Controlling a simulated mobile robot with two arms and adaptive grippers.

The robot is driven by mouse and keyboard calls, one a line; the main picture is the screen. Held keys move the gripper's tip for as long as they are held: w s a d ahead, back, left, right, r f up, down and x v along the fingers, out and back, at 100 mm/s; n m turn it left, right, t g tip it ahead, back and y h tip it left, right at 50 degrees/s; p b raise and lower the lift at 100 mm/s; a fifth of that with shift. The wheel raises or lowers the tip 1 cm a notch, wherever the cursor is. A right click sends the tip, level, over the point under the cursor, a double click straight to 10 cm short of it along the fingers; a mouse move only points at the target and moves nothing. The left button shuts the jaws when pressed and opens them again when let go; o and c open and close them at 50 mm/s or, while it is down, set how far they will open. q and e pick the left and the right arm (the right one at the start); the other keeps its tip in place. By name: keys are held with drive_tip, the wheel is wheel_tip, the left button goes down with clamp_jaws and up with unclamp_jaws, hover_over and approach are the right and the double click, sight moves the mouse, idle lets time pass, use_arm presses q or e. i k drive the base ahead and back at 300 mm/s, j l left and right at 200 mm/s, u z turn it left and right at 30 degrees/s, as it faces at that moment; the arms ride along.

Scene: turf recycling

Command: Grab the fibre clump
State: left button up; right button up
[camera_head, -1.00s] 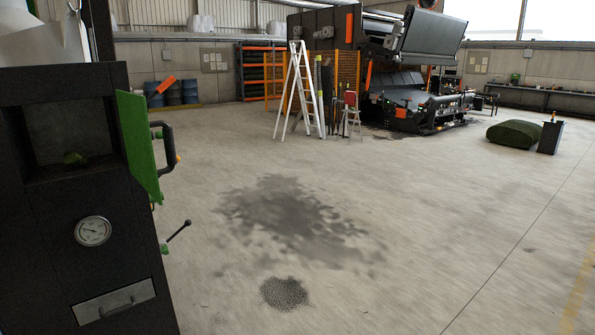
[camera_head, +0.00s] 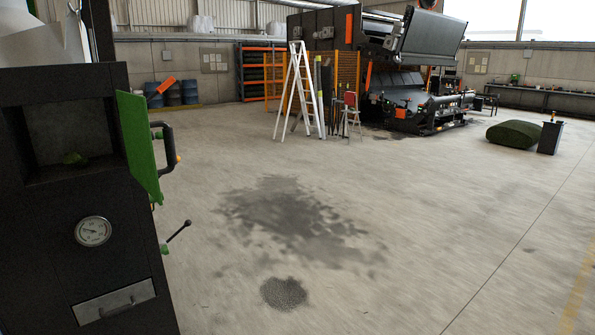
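A lever (camera_head: 180,231) sticks out from the machine's right side. A dark granule pile (camera_head: 284,293) and a dark stain lie on the concrete floor. A white stepladder (camera_head: 299,90), a large machine (camera_head: 405,80) and a green mound (camera_head: 513,134) stand farther back. The middle floor is open.

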sight(72, 157)
drive_tip(key=u, duration=0.45)
drive_tip(key=i+l+u, duration=0.1)
drive_tip(key=l+u, duration=1.1)
drive_tip(key=i+l, duration=0.15)
drive_tip(key=l, duration=0.2)
drive_tip(key=i+l, duration=0.2)
drive_tip(key=i+l+u, duration=0.1)
drive_tip(key=l, duration=0.35)
drive_tip(key=i, duration=0.05)
